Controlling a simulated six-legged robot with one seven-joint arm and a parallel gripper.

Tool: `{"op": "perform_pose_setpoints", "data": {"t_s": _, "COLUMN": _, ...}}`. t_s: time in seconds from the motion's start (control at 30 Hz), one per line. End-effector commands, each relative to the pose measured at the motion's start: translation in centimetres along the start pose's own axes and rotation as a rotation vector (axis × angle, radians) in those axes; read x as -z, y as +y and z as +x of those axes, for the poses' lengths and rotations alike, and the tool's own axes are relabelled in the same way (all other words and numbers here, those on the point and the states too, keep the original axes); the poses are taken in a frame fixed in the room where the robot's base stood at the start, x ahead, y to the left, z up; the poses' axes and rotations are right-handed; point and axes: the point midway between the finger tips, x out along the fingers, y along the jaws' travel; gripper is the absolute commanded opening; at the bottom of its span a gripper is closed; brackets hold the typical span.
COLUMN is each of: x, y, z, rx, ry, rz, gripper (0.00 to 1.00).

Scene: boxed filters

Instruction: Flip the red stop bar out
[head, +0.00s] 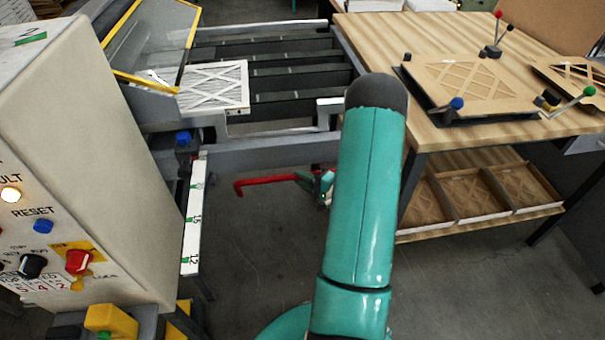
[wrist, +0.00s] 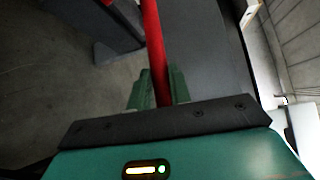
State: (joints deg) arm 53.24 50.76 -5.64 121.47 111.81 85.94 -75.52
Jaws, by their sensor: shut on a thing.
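The red stop bar (head: 268,180) shows in the head view as a thin red rod with a bent left end, below the conveyor's front rail. My gripper (head: 322,184) is at its right end, partly hidden behind my green arm. In the wrist view the red bar (wrist: 153,40) runs from the top edge down between the fingers of my gripper (wrist: 158,88). The fingers are shut on the bar. Where the bar joins its mount is hidden.
A conveyor rail (head: 250,152) runs behind the bar, with a white filter (head: 213,88) above it. A control cabinet (head: 85,150) stands at left, beside a white scale strip (head: 194,215). A wooden workbench (head: 450,130) stands at right. Open floor (head: 250,250) lies below the bar.

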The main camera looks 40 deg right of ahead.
Motion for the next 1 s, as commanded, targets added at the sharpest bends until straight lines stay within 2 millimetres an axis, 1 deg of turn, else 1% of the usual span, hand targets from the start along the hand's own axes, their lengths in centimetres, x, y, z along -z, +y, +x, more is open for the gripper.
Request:
{"op": "perform_pose_setpoints", "data": {"t_s": 0.03, "x": -0.6, "y": 1.0, "z": -0.7, "rx": -0.012, "ry": 0.003, "rz": 0.010, "gripper": 0.00}}
{"op": "perform_pose_setpoints", "data": {"t_s": 0.1, "x": -0.9, "y": 1.6, "z": -1.1, "rx": -0.012, "ry": 0.004, "rz": 0.010, "gripper": 0.00}}
{"op": "perform_pose_setpoints", "data": {"t_s": 0.37, "x": -1.1, "y": 1.9, "z": -1.2, "rx": -0.016, "ry": 0.004, "rz": 0.010, "gripper": 0.00}}
{"op": "perform_pose_setpoints", "data": {"t_s": 0.4, "x": -1.1, "y": 1.9, "z": -1.2, "rx": -0.016, "ry": 0.005, "rz": 0.010, "gripper": 0.24}}
{"op": "perform_pose_setpoints", "data": {"t_s": 0.5, "x": -1.1, "y": 1.9, "z": -1.2, "rx": -0.016, "ry": 0.004, "rz": 0.010, "gripper": 0.41}}
{"op": "perform_pose_setpoints", "data": {"t_s": 0.7, "x": -1.0, "y": 1.7, "z": -1.1, "rx": -0.012, "ry": 0.003, "rz": 0.007, "gripper": 0.41}}
{"op": "perform_pose_setpoints", "data": {"t_s": 0.8, "x": -1.0, "y": 1.6, "z": -1.4, "rx": -0.010, "ry": 0.004, "rz": 0.006, "gripper": 0.41}}
{"op": "perform_pose_setpoints", "data": {"t_s": 0.87, "x": -1.0, "y": 1.6, "z": -2.0, "rx": -0.010, "ry": 0.004, "rz": 0.006, "gripper": 0.41}}
{"op": "perform_pose_setpoints", "data": {"t_s": 1.0, "x": -0.9, "y": 1.6, "z": -4.2, "rx": -0.011, "ry": 0.006, "rz": 0.006, "gripper": 0.41}}
